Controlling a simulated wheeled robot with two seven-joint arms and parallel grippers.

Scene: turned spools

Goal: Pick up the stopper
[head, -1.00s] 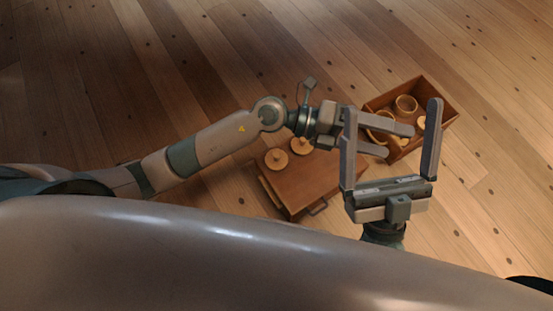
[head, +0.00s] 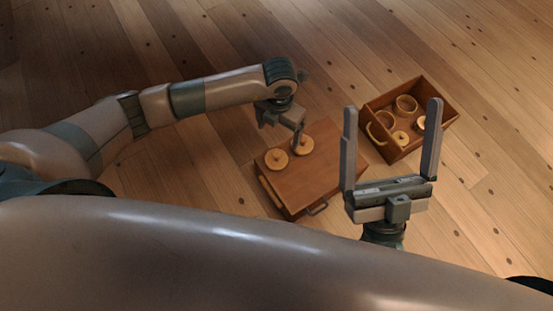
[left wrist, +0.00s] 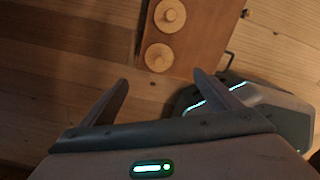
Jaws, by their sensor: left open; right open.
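Two pale round wooden pieces with small central knobs, which look like stoppers, sit on top of a brown wooden box: a nearer-left one (head: 276,159) and a farther-right one (head: 303,146). Both also show at the top of the left wrist view, one upper (left wrist: 170,15) and one lower (left wrist: 158,57). I cannot tell which is the task's stopper. My left gripper (head: 282,131) is open and empty, pointing down by the box's far edge, close to the farther-right piece. In the left wrist view its fingers (left wrist: 160,84) are spread below both pieces. My right gripper (head: 393,146) is open and empty, right of the box.
The brown box (head: 318,172) has a dark handle (head: 318,209) on its near side. An open wooden crate (head: 444,124) at the right holds rings (head: 406,104) and small round pieces (head: 400,138). The plank floor around them is clear.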

